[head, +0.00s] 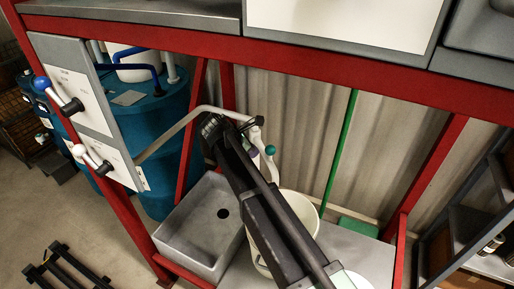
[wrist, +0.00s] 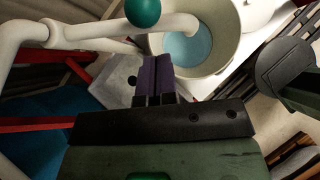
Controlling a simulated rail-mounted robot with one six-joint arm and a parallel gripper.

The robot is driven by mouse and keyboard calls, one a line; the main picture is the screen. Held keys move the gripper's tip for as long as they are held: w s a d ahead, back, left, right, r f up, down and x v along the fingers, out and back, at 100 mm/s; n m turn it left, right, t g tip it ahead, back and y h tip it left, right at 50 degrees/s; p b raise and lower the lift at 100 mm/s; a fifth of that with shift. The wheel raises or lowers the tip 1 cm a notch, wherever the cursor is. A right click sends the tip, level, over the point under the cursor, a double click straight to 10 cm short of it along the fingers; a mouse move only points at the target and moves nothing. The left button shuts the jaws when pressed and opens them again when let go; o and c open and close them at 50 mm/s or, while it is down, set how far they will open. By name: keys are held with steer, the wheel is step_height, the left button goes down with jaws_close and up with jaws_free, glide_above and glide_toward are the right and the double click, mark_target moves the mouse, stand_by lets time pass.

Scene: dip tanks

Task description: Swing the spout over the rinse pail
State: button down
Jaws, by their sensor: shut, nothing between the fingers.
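The spout is a pale bent pipe (head: 172,131) that runs from the panel on the left to the middle of the head view. The white pail (wrist: 238,62), with blue liquid inside, also shows in the head view (head: 302,205), partly hidden by my arm. My gripper (wrist: 157,66) has purple fingers, shut and empty, close to the spout below the knob in the wrist view. Whether they touch the pipe I cannot tell.
A grey basin (head: 186,232) stands left of the pail. A panel with blue-knobbed and white-knobbed levers (head: 75,100) is at the left, before a blue drum (head: 160,125). Red frame posts (head: 430,175) and a green broom (head: 338,150) stand behind.

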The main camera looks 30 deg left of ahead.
steer(key=p+v, duration=0.7)
steer(key=v, duration=0.3)
steer(key=shift+s+d, duration=0.2)
steer(key=shift+s, duration=0.1)
steer(key=s+d+f+m+g+y+b, duration=0.1)
steer(key=d+m, duration=0.8)
steer(key=d, duration=0.9)
steer(key=s+d+f+m+g+y+b, duration=0.1)
steer(key=s+d+f+m+g+y, duration=0.1)
steer(key=d+m, duration=0.8)
steer(key=s+d+f+m+g+y+b, duration=0.1)
steer(key=d+f+m, duration=0.4)
steer(key=d, duration=2.2)
steer(key=s+m+g+y, duration=0.1)
steer(key=m+g, duration=0.1)
steer(key=m, duration=0.2)
steer(key=shift+s+d+b, duration=0.15)
steer(key=shift+s+b, duration=0.1)
steer(key=shift+b, duration=0.15)
